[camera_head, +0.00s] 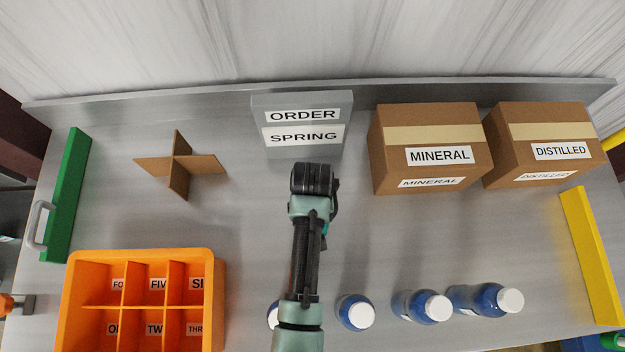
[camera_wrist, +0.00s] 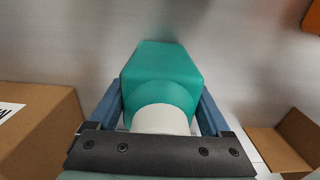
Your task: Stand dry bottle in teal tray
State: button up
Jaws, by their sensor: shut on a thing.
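In the wrist view, my gripper (camera_wrist: 159,108) is shut on a teal jug with a white cap (camera_wrist: 160,73). Its blue fingers lie along both sides of the jug. The jug's lower end and what is under it are hidden. In the head view, my arm reaches over the middle of the table in front of the order sign and hides most of the jug; a small teal patch (camera_head: 325,229) shows beside it. Which thing is the dry bottle I cannot tell. I see no teal tray in either view.
Several blue white-capped bottles (camera_head: 356,312) line the front edge. An orange divided crate (camera_head: 216,260) is front left, a cardboard cross divider (camera_head: 180,163) behind it. The SPRING order sign (camera_head: 301,101), MINERAL box (camera_head: 425,125) and DISTILLED box (camera_head: 545,125) stand at the back.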

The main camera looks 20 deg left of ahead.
jog(key=shift+f, duration=0.4)
jog(key=shift+f, duration=0.1)
jog(key=o, duration=1.3)
